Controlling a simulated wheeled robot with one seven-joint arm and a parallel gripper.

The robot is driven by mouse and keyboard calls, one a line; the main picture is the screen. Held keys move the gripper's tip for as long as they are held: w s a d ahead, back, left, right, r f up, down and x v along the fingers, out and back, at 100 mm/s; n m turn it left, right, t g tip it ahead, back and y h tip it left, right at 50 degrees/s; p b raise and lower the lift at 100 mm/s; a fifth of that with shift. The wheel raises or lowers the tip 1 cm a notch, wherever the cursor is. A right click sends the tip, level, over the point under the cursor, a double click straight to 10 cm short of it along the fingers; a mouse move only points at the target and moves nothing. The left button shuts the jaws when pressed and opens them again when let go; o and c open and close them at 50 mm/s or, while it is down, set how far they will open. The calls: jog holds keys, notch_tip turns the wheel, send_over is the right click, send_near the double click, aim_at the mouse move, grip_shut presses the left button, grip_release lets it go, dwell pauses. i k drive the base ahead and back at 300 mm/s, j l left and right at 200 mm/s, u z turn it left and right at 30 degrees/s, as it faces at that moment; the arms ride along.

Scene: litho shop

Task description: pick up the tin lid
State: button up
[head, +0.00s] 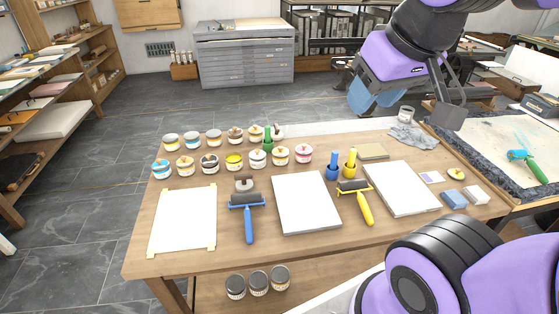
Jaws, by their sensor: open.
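My gripper (408,110) is at the upper right of the head view, raised above the far right part of the wooden table. Its jaws are open, and I see nothing between them. Two rows of ink tins, such as a yellow one (234,162), stand on the left back of the table. Several show coloured tops. I cannot tell for sure which thing is the tin lid. A small round pale piece with an orange middle (457,174) lies near the right edge, apart from the tins. It is to the right of and below my gripper in the picture.
A blue roller (248,218), a yellow roller (360,203) and pale slabs (305,203) (401,188) lie on the wooden table (262,253). A grey cloth (412,138) and a small jar (405,114) are at the back right. Dark tins (258,283) stand below.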

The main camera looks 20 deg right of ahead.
aim_at(457, 174)
jog(key=z, duration=1.85)
jog(key=u, duration=0.45)
jog(key=j+u, duration=0.1)
jog(key=u, duration=0.85)
jog(key=i+u, duration=0.1)
jog(key=u, duration=0.35)
jog(key=l+z, duration=0.25)
jog(key=l, duration=0.85)
jog(key=l+z, duration=0.3)
jog(key=l, duration=0.8)
